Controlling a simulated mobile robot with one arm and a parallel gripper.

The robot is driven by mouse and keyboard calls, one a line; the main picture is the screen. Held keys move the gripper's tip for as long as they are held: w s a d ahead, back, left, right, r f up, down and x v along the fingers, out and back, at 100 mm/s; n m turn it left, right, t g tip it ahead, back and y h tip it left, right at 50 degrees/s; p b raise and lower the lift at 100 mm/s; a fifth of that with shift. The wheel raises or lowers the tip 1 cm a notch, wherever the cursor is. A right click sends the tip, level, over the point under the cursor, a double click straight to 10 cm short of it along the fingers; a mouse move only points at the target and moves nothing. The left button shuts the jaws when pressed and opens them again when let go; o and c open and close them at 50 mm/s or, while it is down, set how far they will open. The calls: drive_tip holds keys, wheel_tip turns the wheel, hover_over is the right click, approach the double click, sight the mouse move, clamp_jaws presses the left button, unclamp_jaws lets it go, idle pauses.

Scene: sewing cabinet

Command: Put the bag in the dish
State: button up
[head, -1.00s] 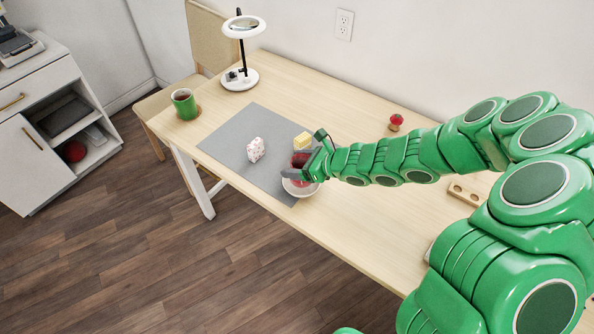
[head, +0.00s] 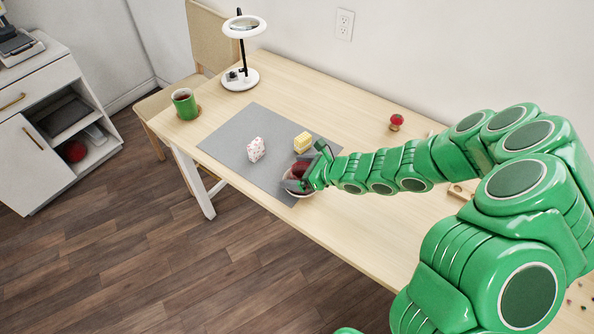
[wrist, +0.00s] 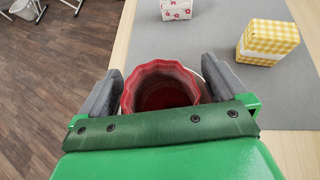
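A red bag (wrist: 163,85) with a wavy open rim is between the two grey fingers of my gripper (wrist: 161,85). In the head view the red bag (head: 300,169) is low over or in the white dish (head: 292,191), which my gripper (head: 298,184) partly hides. The fingers flank the bag closely on both sides; whether they press on it is not clear. Whether the bag's bottom touches the dish is hidden. A white patterned bag-like block (head: 256,149) and a yellow checked one (head: 303,142) stand on the grey mat (head: 235,133).
A green mug (head: 185,106) and a ring lamp (head: 240,79) stand at the table's far left. A small red-topped object (head: 396,122) is near the back edge. A wooden block (head: 459,192) lies partly behind my arm. The mat's left part is clear.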

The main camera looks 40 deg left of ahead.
drive_tip(key=shift+r, duration=0.15)
drive_tip(key=v, duration=1.2)
idle(0.4)
drive_tip(key=shift+s, duration=0.1)
